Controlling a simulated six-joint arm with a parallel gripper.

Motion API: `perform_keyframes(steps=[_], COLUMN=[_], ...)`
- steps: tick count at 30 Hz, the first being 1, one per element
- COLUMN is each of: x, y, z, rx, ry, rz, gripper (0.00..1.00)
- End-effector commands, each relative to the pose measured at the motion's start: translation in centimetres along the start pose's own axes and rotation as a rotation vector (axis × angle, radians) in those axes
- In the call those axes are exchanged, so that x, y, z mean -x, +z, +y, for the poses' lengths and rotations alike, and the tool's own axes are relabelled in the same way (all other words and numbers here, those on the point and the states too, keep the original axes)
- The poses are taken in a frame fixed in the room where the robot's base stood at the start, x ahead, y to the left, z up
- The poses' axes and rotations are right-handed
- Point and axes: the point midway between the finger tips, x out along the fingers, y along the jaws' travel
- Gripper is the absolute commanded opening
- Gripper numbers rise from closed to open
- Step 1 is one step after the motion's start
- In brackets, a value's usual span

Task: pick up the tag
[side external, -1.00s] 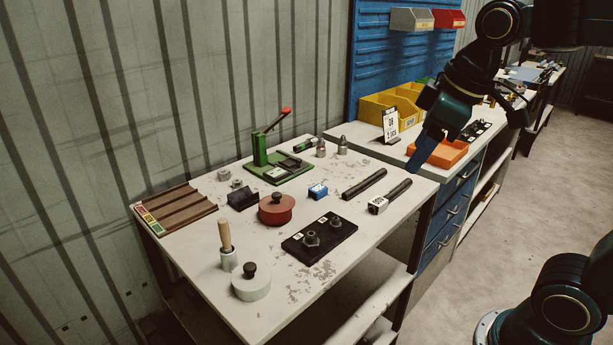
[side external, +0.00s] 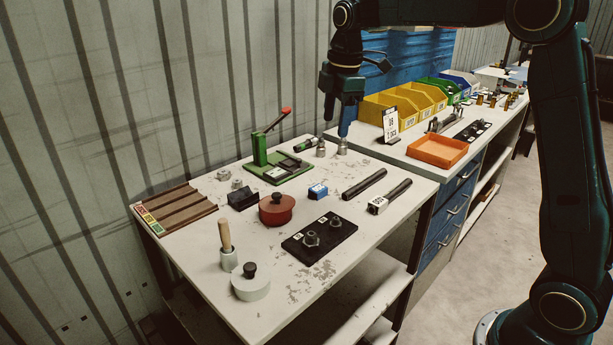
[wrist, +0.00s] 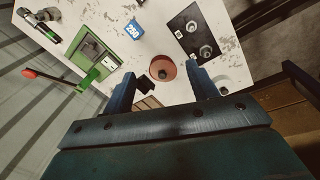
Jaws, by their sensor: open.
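A small white tag with dark print (side external: 377,205) lies at the near end of a short black hose on the right part of the bench; I cannot tell whether it is attached. I do not make it out in the wrist view. My gripper (side external: 345,133) hangs fingers-down over the back right of the bench, near a metal fitting (side external: 342,148), well apart from the tag. In the wrist view my gripper (wrist: 166,90) has its fingers apart with nothing held between them; a red lidded pot (wrist: 162,70) shows beyond them.
A printed card (side external: 390,122) and orange tray (side external: 437,151) are on the neighbouring bench.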

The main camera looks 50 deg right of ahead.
Motion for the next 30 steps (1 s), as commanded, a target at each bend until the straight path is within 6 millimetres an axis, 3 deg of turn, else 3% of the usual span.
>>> perform_keyframes(steps=[9,15,21,30], x=[-5.7,-8.9,-10.4,-10.8], y=[0.0,0.3,0.5,0.5], z=[5.7,8.0,8.9,8.9], rx=[0.249,0.379,0.438,0.445], ry=[-0.081,-0.121,-0.139,-0.14], rz=[-0.017,-0.015,-0.012,-0.012], gripper=[0.58,0.58,0.58,0.58])
